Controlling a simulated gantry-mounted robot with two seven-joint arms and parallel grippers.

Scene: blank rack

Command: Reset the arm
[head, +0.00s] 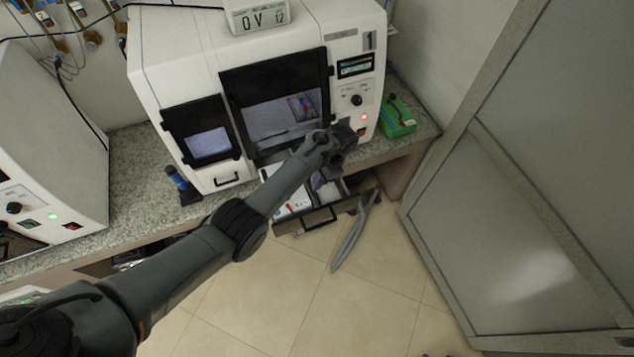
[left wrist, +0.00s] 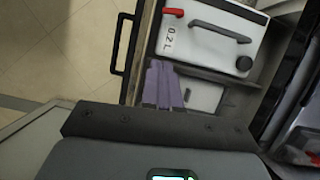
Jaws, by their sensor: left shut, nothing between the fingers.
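My left arm reaches from the lower left across the head view. My left gripper (head: 347,140) is shut and empty, in front of the white machine (head: 180,55), near its control panel and above an open drawer (head: 318,216). The left wrist view shows a dark bar and grey body along its lower part, and the drawer beyond with its black handle (left wrist: 123,45). My right gripper is not in view.
A green box (head: 397,118) sits right of the machine on the granite counter (head: 130,185). Tiled floor is open in front.

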